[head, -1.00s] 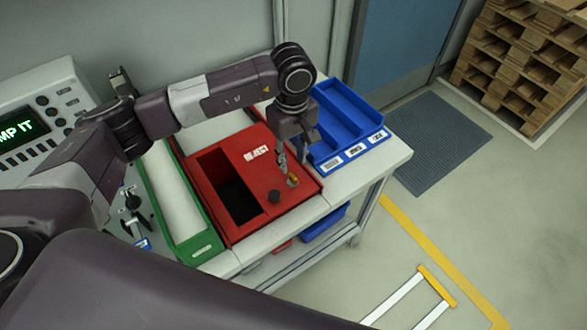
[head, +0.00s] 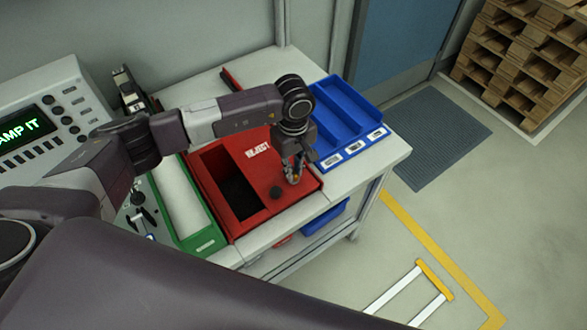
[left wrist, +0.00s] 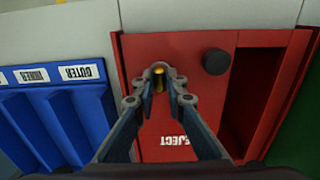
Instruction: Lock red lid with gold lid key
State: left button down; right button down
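The red lid (head: 255,160), marked REJECT, covers the right part of a red bin; beside it is a dark rectangular opening (head: 236,190). It also shows in the left wrist view (left wrist: 185,45). The gold lid key (left wrist: 158,80) stands on the lid, between my fingertips. My left gripper (head: 293,179) points down at the lid's front right, its tips close together on both sides of the key and seemingly touching it. The key's lower part is mostly hidden by the fingers. A black knob (head: 276,192) sits on the lid near the key. My right gripper is not in view.
A blue divided tray (head: 345,118) stands right of the red bin, and a green-rimmed tray (head: 204,243) stands left. A control panel with a lit screen (head: 25,128) is at far left. The white table (head: 375,172) ends at the right; the floor there is open.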

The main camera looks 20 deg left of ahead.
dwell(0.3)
pick_arm(q)
jog(key=n+b, duration=0.2)
jog(key=shift+f+b, duration=0.2)
jog(key=shift+b, duration=0.1)
jog(key=n+b, duration=0.3)
jog(key=shift+n+b, duration=0.3)
jog(key=n+b, duration=0.3)
jog(key=n, duration=0.1)
jog(key=shift+n+b, duration=0.3)
jog(key=shift+b, duration=0.1)
jog(key=n+b, duration=0.3)
jog(key=n, duration=0.1)
jog(key=shift+r, duration=0.1)
jog(key=shift+r+n+b, duration=0.15)
jog(key=shift+n+b, duration=0.85)
jog(key=shift+n, duration=0.9)
